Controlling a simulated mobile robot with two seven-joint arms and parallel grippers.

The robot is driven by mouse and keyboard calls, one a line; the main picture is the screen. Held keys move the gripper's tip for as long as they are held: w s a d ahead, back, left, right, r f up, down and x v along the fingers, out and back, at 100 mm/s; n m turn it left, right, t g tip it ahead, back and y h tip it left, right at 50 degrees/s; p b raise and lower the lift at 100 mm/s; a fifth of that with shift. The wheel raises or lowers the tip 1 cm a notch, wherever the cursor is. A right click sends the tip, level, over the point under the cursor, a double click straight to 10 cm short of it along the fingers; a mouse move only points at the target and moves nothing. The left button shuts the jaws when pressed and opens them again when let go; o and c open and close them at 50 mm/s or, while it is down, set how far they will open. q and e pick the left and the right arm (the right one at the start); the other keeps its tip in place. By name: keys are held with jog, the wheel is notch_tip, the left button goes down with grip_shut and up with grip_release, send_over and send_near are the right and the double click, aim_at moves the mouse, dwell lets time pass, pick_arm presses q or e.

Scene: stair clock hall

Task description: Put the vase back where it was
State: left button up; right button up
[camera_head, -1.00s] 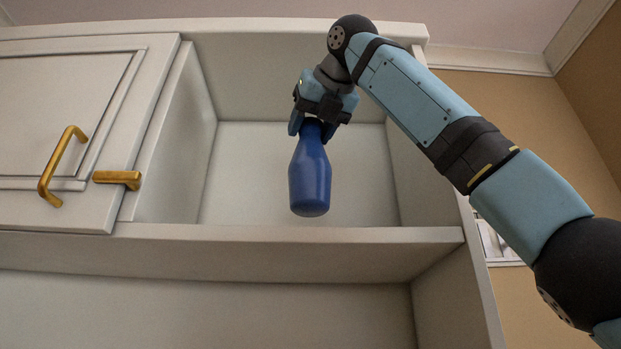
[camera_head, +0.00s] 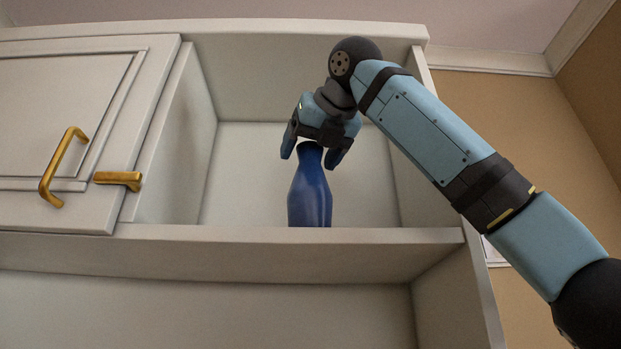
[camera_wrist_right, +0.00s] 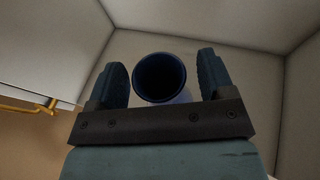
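The blue vase (camera_head: 310,195) stands upright in the open white cabinet compartment, its foot hidden behind the front edge of the shelf (camera_head: 300,236). My right gripper (camera_head: 313,155) is above it, with its two fingers spread on either side of the vase's neck. In the right wrist view the vase's round mouth (camera_wrist_right: 160,77) lies between the fingers of the right gripper (camera_wrist_right: 164,75), with a gap on each side. The right gripper is open and holds nothing. My left gripper is not in view.
A cabinet door (camera_head: 70,130) with a brass handle (camera_head: 60,167) and a brass latch (camera_head: 118,179) is at the left of the compartment. The compartment's side walls and top enclose the gripper. There is free shelf room on both sides of the vase.

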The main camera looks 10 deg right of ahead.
jog(key=shift+w, duration=0.1)
jog(key=shift+r, duration=0.2)
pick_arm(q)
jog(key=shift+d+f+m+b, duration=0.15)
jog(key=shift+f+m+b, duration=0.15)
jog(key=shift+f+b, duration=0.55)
pick_arm(e)
jog(key=v, duration=1.2)
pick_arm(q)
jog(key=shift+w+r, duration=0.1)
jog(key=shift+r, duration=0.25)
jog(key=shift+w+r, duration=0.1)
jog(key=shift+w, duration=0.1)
